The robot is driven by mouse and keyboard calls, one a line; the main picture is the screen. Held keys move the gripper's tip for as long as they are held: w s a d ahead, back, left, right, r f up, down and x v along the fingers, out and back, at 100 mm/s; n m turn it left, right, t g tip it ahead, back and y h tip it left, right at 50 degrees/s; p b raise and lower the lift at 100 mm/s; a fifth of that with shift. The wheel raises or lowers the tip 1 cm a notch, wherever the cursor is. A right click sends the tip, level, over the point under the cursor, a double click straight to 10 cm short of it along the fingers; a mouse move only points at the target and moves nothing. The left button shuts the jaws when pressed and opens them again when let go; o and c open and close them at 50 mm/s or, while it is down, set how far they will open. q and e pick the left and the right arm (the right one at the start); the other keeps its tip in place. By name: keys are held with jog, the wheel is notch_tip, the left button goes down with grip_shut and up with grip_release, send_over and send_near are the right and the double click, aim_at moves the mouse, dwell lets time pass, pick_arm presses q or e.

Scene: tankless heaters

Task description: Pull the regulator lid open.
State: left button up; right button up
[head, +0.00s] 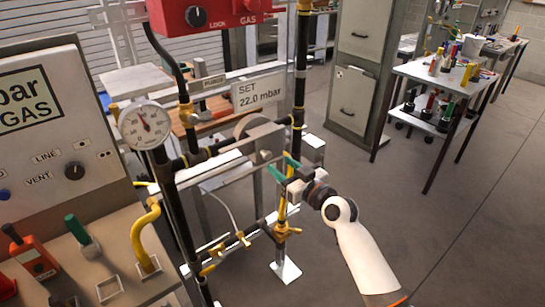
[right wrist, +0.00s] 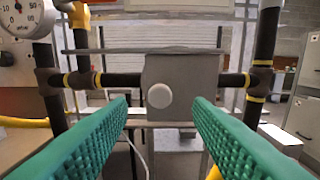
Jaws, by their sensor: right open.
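The regulator sits on the dark horizontal pipe, with a grey square front (right wrist: 182,78) that I take to be its lid. It also shows in the head view (head: 263,140). A pale round knob (right wrist: 160,96) stands out from the front. My right gripper (head: 281,166) is open, its green fingers pointing at the regulator. In the right wrist view the fingertips (right wrist: 160,102) lie either side of the knob, apart from it, with nothing between them. I cannot tell any gap at the lid's edge. My left gripper is not in view.
A dial gauge (head: 145,126) and black upright pipes flank the regulator. A sign reading "SET 22.0 mbar" (head: 258,92) is above it. Yellow-handled valves (head: 282,230) sit below. A panel and bench with tools are at left; open floor (head: 440,230) lies to the right.

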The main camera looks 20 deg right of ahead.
aim_at(269, 156)
jog(key=x, duration=0.5)
